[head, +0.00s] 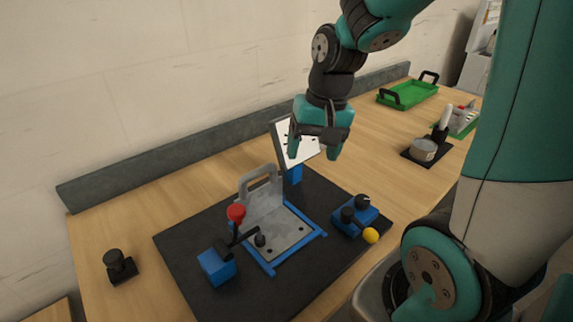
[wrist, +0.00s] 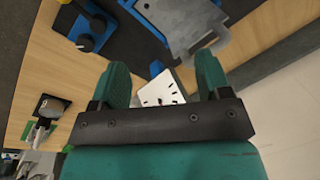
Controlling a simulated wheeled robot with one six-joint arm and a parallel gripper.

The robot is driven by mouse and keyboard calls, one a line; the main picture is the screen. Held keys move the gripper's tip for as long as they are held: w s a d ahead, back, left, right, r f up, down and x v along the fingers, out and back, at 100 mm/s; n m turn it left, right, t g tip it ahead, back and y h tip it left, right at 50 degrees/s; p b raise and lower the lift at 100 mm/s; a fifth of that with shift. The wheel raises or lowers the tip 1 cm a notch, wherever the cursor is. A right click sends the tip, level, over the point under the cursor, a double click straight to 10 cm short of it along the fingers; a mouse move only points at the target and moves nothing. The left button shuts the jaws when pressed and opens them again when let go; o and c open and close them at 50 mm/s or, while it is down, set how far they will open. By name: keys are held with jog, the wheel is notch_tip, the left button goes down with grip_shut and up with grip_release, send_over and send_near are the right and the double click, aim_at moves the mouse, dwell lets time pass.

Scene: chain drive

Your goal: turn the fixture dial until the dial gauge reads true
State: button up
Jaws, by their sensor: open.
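My gripper (head: 315,152) is open and empty, pointing down above the back of the black mat. The dial gauge, a white square face with dark marks (head: 283,139), stands on a blue post at the mat's back edge, partly hidden behind my gripper. In the wrist view the white face (wrist: 160,90) shows between my fingers (wrist: 162,82); its reading is too small to tell. The fixture (head: 285,228) is a grey plate with an upright handled plate on a blue frame. A blue block with black knobs (head: 352,217) sits right of it; I cannot tell which knob is the dial.
A blue block with a red-knobbed lever (head: 218,266) stands left of the fixture. A yellow ball (head: 370,235) is at the mat's right edge. A black knob (head: 119,265) sits far left. A green tray (head: 410,94) and a metal cup (head: 424,149) are at right. Wood between is clear.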

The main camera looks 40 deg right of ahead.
jog(key=s+a+r+n+y, duration=0.1)
jog(key=a+n, duration=0.3)
jog(key=a, duration=0.4)
jog(key=shift+s+r+n+b, duration=0.2)
jog(key=shift+s+n+b, duration=0.1)
jog(key=shift+s, duration=0.55)
